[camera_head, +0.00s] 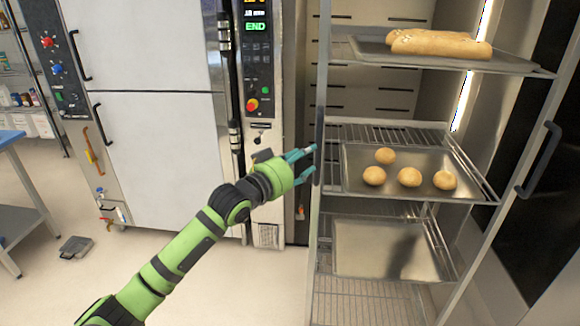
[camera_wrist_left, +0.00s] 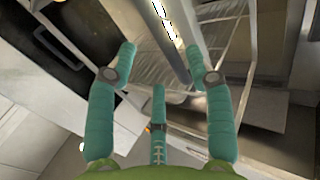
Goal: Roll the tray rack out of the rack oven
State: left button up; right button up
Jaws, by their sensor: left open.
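The tray rack (camera_head: 321,92), a tall metal frame with wire shelves, stands upright at the opening of the lit rack oven (camera_head: 370,62). It carries trays: long loaves (camera_head: 440,44) on the top one, several round rolls (camera_head: 409,177) on the middle one, and a bare tray (camera_head: 385,248) below. My left gripper (camera_head: 311,162) is open, its teal fingers by the rack's left upright. In the left wrist view a slanting metal post (camera_wrist_left: 170,42) runs between the spread fingers (camera_wrist_left: 165,60). I cannot tell whether they touch it. My right gripper is not in view.
A dark panel with a bar handle (camera_head: 540,160) stands at the right. The control panel (camera_head: 257,60) shows END. White closed oven doors (camera_head: 150,60) are at the left, with a blue-topped table (camera_head: 8,138) and a grey floor object (camera_head: 76,247). The floor (camera_head: 120,275) front left looks clear.

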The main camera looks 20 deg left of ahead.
pick_arm(q)
jog(key=v, duration=0.5)
jog(key=shift+w, duration=0.1)
